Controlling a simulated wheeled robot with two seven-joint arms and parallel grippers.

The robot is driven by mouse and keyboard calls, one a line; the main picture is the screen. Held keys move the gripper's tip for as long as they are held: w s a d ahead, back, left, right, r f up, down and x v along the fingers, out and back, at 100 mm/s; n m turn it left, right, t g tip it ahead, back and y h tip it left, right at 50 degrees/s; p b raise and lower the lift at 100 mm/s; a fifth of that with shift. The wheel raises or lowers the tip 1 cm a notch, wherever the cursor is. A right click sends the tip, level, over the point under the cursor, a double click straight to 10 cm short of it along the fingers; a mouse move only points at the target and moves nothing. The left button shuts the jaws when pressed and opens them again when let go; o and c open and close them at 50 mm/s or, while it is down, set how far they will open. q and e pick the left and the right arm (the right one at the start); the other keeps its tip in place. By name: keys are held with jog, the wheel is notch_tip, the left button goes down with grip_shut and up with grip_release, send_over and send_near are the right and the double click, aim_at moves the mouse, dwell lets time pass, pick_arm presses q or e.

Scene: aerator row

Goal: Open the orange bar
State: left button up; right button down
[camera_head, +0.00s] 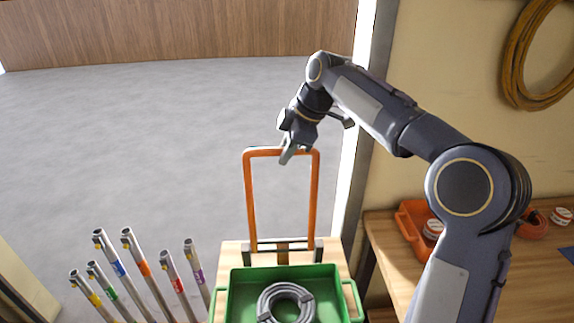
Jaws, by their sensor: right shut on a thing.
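The orange bar (314,205) is an upright U-shaped frame. It rises from the far end of a light wooden cart top (232,256), and its feet sit at dark brackets there. My right gripper (289,155) reaches down from the upper right and is shut on the bar's top crosspiece, right of its middle. The gripper covers part of that crosspiece. My left gripper is not in view.
A green tray (234,290) with a coiled grey hose (266,300) sits on the cart. Several metal tubes with coloured bands (143,268) stand at left. A wooden bench (385,250) with an orange bin (412,232) is at right, beside a doorway edge. Grey floor beyond is clear.

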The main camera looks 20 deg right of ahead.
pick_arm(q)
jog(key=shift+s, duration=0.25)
pick_arm(e)
jog(key=shift+w+d+f, duration=0.15)
jog(key=shift+w+d, duration=0.3)
jog(key=shift+w, duration=0.35)
jog(key=c, duration=1.6)
grip_release()
jog(key=shift+w, duration=0.1)
jog(key=o, duration=0.3)
jog(key=shift+w+d, duration=0.1)
jog(key=shift+w, duration=0.2)
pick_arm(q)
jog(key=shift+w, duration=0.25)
pick_arm(e)
jog(key=shift+s, duration=0.15)
